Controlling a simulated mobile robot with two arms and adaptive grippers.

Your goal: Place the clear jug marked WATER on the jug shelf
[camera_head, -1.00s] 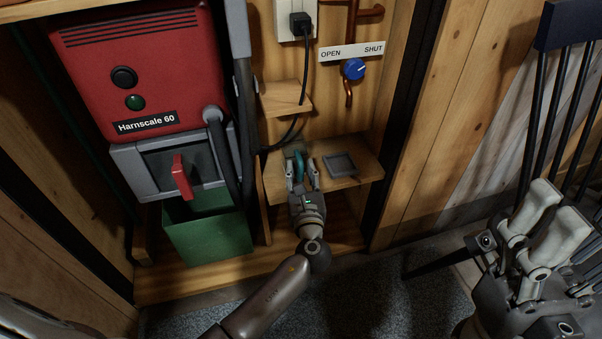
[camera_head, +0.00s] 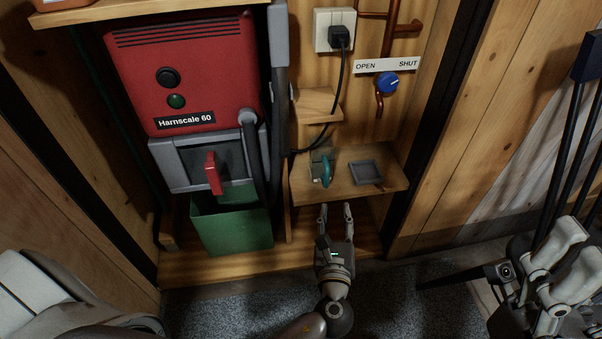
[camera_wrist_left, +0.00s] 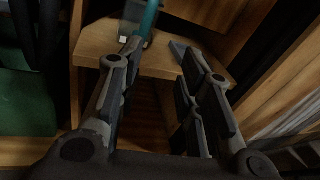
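A small clear jug (camera_head: 316,163) with a teal handle (camera_head: 327,172) stands on the low wooden shelf (camera_head: 347,188). No WATER lettering can be read at this size. The jug, partly cut off, also shows at the top of the left wrist view (camera_wrist_left: 136,14). My left gripper (camera_head: 335,208) is open and empty, just in front of the shelf's edge and apart from the jug. Its spread fingers also show in the left wrist view (camera_wrist_left: 160,75). My right gripper (camera_head: 568,255) is at the lower right, away from the shelf; its opening is unclear.
A grey square tray (camera_head: 366,173) sits on the shelf right of the jug. A red Harnscale 60 machine (camera_head: 185,70) and a green bin (camera_head: 232,226) stand to the left. A small upper ledge (camera_head: 316,103), black cord and blue valve knob (camera_head: 388,83) are above.

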